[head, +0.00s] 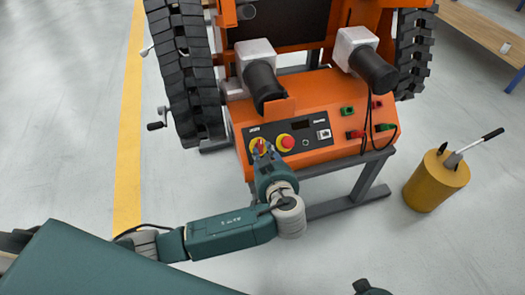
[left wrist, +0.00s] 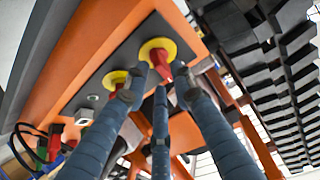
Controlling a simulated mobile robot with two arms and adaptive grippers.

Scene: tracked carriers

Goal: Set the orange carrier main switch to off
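The orange carrier (head: 320,88) stands ahead with a dark control panel on its sloped front. The main switch (head: 258,147), a red handle on a round yellow plate, is at the panel's left end, partly hidden by my gripper. In the left wrist view the switch (left wrist: 160,60) is just beyond my fingertips. My left gripper (head: 262,158) is at the switch; in the left wrist view its fingers (left wrist: 158,93) are spread apart, with nothing clearly gripped. Whether they touch the handle, and which setting it points to, I cannot tell. My right gripper is out of view.
A red emergency button on yellow (head: 285,142) sits just right of the switch. Green and red connectors (head: 355,134) with dark cables are further right. Black tracks (head: 188,75) flank the carrier. The floor at left is clear.

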